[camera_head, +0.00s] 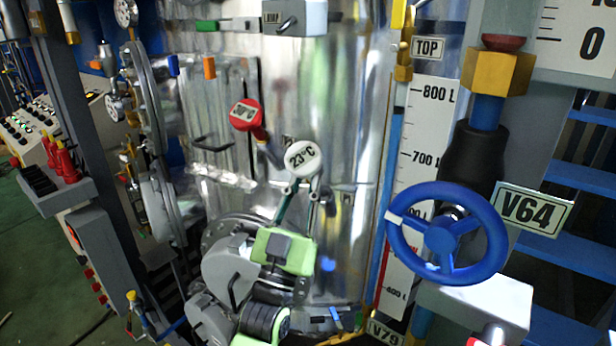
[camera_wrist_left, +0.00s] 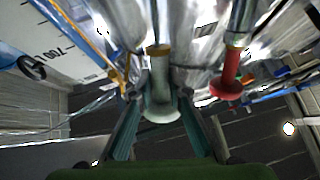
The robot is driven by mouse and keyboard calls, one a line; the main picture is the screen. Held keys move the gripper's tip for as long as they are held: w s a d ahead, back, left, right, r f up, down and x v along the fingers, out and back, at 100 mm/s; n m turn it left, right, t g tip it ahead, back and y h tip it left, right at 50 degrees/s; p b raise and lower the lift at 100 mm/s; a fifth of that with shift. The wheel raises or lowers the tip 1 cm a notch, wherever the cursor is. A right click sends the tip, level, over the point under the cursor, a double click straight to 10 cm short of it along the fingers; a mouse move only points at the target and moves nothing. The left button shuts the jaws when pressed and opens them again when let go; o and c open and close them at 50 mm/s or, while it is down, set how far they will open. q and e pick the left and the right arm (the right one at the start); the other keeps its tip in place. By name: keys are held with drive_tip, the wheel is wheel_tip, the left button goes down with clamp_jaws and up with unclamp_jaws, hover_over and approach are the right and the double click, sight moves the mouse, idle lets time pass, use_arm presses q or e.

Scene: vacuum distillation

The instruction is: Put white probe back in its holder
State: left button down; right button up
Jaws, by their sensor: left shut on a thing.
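The white probe (camera_head: 303,157) has a round head reading 23°C and is in front of the shiny metal tank. My left gripper (camera_head: 300,188) is shut on it just below the head. In the left wrist view the white probe (camera_wrist_left: 162,108) sits between the two fingers of my left gripper (camera_wrist_left: 162,88), with a yellowish part at its far end. Whether its stem is inside or outside a holder cannot be told. The red probe (camera_head: 245,114), reading about 30°C, is up and left of the white one; it also shows in the left wrist view (camera_wrist_left: 228,82). My right gripper is not in view.
A blue valve wheel (camera_head: 447,234) with a V64 sign (camera_head: 535,208) stands at the right, beside a white level scale (camera_head: 423,130). A grey box (camera_head: 295,17) is above on the tank. Gauges and a control panel (camera_head: 28,135) are at the left.

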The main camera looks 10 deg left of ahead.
use_arm(q)
drive_tip(key=shift+s, duration=0.1)
idle(0.3)
drive_tip(key=s+f, duration=0.1)
drive_tip(key=s, duration=0.5)
drive_tip(key=shift+s+a+f, duration=0.2)
drive_tip(key=shift+a, duration=0.2)
idle(0.8)
drive_tip(key=shift+w+f, duration=0.1)
